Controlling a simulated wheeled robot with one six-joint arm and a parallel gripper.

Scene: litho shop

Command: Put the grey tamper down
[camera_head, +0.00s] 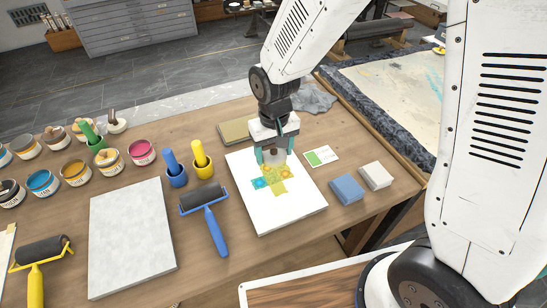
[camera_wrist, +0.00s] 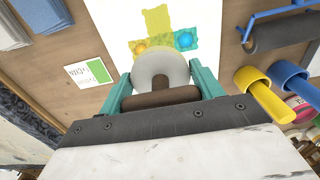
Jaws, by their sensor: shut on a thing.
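My gripper (camera_head: 273,152) has teal fingers and is shut on the grey tamper (camera_head: 275,157), over the far half of a white slab (camera_head: 296,207). In the wrist view the tamper shows a pale round base (camera_wrist: 161,67) and a brown grip between the fingers. A yellow and teal cross-shaped print (camera_head: 272,180) lies on the slab, just in front of the tamper. I cannot tell whether the tamper's base touches the slab or hangs slightly above it.
A green-and-white card (camera_head: 321,155), a blue block (camera_head: 346,189) and a pale block (camera_head: 375,176) lie right of the slab. A grey slab (camera_head: 131,245) lies further left.

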